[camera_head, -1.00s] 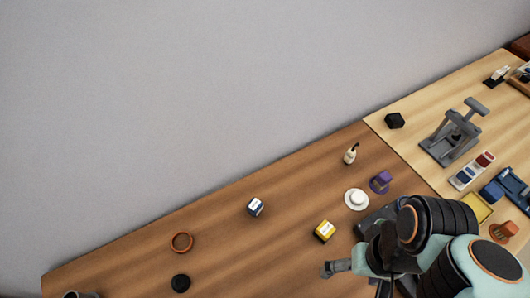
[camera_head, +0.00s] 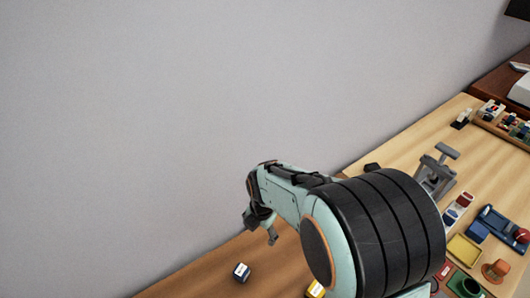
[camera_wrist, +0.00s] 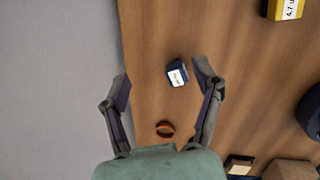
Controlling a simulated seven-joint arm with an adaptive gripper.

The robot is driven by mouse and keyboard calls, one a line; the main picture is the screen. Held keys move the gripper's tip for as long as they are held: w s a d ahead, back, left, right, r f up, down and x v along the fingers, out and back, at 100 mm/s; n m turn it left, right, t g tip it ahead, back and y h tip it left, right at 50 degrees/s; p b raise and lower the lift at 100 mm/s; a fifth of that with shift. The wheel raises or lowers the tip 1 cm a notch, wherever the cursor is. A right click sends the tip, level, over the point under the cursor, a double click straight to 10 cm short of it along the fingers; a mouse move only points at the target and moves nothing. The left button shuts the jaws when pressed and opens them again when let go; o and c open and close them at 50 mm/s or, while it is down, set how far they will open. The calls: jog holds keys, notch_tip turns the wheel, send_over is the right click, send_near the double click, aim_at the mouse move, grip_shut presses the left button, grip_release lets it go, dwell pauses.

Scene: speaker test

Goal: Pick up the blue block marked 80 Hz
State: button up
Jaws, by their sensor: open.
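A small dark blue block (camera_head: 241,272) with a white label sits on the brown wooden table, at the bottom of the head view. It also shows in the wrist view (camera_wrist: 177,76), label facing up; the print is too small to read surely. My gripper (camera_head: 259,228) is open and empty above the table, higher in the head picture than the block and slightly right of it. In the wrist view, the block appears between the spread fingers of the gripper (camera_wrist: 162,74), nearer the right one. It is not clearly touched by either finger.
A yellow block (camera_wrist: 287,8) with a white label stands apart at upper right of the wrist view. A terracotta ring (camera_wrist: 165,129) lies beyond the block, toward my palm in the picture. A grey press (camera_head: 436,175) stands on the lighter table. A plain wall borders the table.

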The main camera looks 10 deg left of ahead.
aim_at(241, 270)
jog(key=shift+n+g+h, duration=0.5)
jog(key=shift+n+g, duration=0.4)
jog(key=s+a+f, duration=0.1)
jog(key=f, duration=0.1)
jog(key=s+a+f, duration=0.1)
jog(key=s+f, duration=0.1)
jog(key=f, duration=0.1)
jog(key=s+a+f, duration=0.1)
jog(key=s+f, duration=0.1)
jog(key=shift+a+f, duration=0.15)
jog(key=shift+a, duration=0.2)
jog(key=shift+a+f, duration=0.1)
jog(key=shift+f, duration=0.2)
notch_tip(241, 270, down, 6)
jog(key=shift+r, duration=0.1)
grip_shut()
